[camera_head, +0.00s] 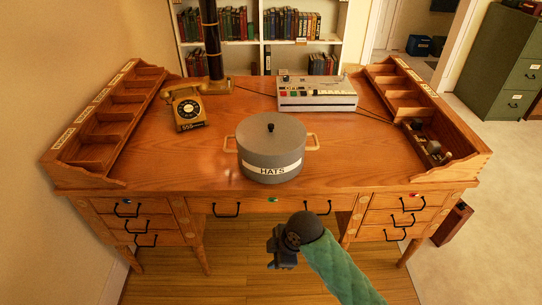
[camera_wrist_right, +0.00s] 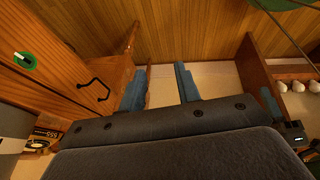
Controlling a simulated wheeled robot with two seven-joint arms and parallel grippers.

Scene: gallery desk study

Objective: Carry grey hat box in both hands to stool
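The grey hat box (camera_head: 271,150), round with a lidded top, a dark knob and a "HATS" label, stands upright near the middle front of the desk. It has a pale loop handle on its left (camera_head: 229,144) and another on its right (camera_head: 312,142). My right gripper (camera_head: 283,247) is in front of the desk's front edge, below and apart from the box. In the right wrist view its two blue fingers stand apart with nothing between them (camera_wrist_right: 161,85). My left gripper is not in view.
The wooden desk (camera_head: 205,165) has raised compartment racks on its left (camera_head: 112,110) and right (camera_head: 428,105). A yellow telephone (camera_head: 187,107), a dark column lamp (camera_head: 211,45) and a grey switch console (camera_head: 317,93) stand behind the box. A green cabinet (camera_head: 505,65) is at far right. Desk surface beside the box is clear.

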